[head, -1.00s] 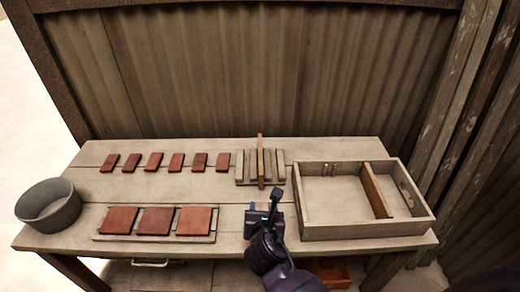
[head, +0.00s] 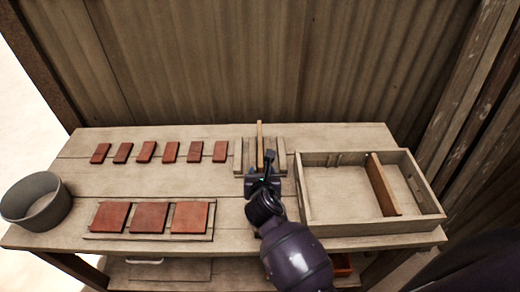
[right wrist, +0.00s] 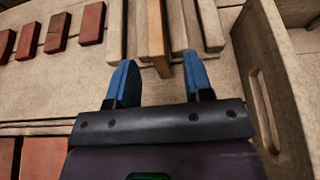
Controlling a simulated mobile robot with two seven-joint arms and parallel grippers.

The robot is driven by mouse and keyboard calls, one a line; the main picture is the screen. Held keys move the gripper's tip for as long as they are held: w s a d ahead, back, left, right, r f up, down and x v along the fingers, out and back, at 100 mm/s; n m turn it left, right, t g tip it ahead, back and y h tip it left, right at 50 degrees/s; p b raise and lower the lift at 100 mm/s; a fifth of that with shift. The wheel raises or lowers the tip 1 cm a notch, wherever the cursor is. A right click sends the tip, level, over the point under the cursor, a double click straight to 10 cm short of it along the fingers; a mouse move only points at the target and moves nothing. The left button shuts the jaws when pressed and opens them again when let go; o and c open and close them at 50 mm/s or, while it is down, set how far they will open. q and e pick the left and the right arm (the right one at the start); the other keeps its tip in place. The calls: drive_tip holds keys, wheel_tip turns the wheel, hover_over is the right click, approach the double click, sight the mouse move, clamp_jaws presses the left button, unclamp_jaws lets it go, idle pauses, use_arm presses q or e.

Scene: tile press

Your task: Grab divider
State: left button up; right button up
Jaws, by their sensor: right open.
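A light wooden divider (head: 260,138) stands upright in a slotted rack (head: 239,158) at the back middle of the bench. In the right wrist view, the divider (right wrist: 156,35) sticks up from the rack (right wrist: 118,35), ahead of the gap between my fingers. My right gripper (head: 264,172) is at the rack's front. A second divider (head: 383,185) stands across the wooden tray (head: 370,228) on the right. My left gripper is not in view.
Several small red tiles (head: 146,152) lie in a row at the back left. Larger red tiles (head: 149,217) rest on a board in front. A grey bowl (head: 36,203) stands at the left edge. The tray's wall is close on the right of my gripper.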

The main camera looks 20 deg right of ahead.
sight(261, 170)
drive_tip(key=x, duration=0.5)
drive_tip(key=shift+a+f, duration=0.1)
clamp_jaws()
